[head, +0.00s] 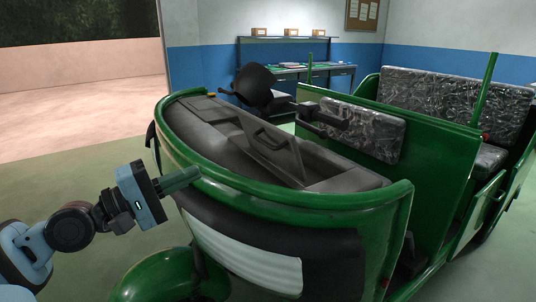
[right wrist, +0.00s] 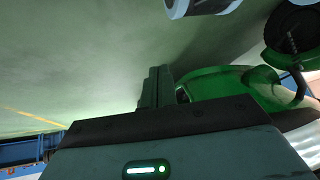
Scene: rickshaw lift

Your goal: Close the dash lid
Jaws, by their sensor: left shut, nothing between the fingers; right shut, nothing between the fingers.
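The dash lid (head: 268,143) is a dark grey panel with a handle, tilted up from the dashboard (head: 210,120) of the green rickshaw, so it stands open. An opening shows beside it, partly hidden by the raised panel. My left gripper (head: 194,174) is shut and empty, in front of the rickshaw's green front rim, to the left of and below the lid in the head view. Whether it touches the rim cannot be told. My right gripper (right wrist: 156,86) shows in the right wrist view, shut and empty, pointing away over the floor; the lid does not show there.
The rickshaw's green front rim (head: 290,203) curves between my left gripper and the dashboard. A workbench (head: 300,70) is at the back wall. Floor at the left is clear.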

